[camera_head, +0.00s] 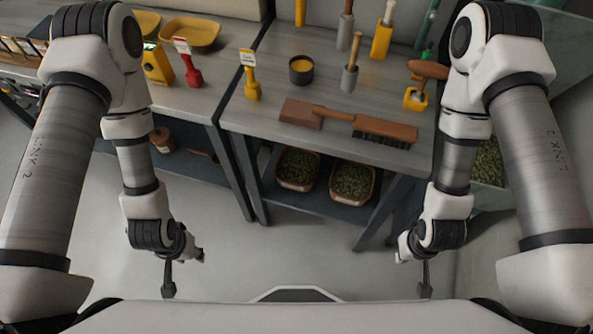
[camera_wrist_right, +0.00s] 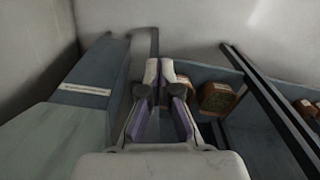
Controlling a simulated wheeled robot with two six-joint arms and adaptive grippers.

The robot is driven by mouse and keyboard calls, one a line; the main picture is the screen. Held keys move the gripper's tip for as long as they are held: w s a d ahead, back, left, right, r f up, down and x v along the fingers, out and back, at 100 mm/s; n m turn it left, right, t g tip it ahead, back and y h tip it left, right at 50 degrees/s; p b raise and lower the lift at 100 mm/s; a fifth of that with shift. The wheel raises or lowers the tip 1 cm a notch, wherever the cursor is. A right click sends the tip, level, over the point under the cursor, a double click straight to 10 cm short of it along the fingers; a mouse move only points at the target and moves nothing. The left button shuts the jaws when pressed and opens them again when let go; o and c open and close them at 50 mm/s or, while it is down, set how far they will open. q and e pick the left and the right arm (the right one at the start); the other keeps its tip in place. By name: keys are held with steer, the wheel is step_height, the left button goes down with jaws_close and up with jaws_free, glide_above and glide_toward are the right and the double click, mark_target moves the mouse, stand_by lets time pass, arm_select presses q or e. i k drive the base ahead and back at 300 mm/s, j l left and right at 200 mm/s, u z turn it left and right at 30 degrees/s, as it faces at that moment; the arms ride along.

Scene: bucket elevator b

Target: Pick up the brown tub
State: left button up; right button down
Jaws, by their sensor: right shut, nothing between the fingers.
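Two brown tubs with green contents stand side by side on the lower shelf of the workbench: a left one (camera_head: 297,186) and a right one (camera_head: 352,200). I cannot tell which one the task means. Brown tubs also show in the right wrist view, one (camera_wrist_right: 216,97) just right of my right gripper (camera_wrist_right: 160,72) and one at the right edge. That gripper is shut and empty. In the head view, my right gripper (camera_head: 425,286) hangs low, right of the tubs and apart from them. My left gripper (camera_head: 168,286) hangs low on the left, its fingers too small to read.
The bench top holds a brown brush (camera_head: 384,131), a black cup (camera_head: 301,70) and several upright tools. Dark bench legs (camera_head: 378,213) frame the lower shelf. A green bin (camera_head: 488,163) stands at the right. The floor (camera_head: 290,253) before the bench is clear.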

mark_target(295, 169)
steer(key=k, duration=1)
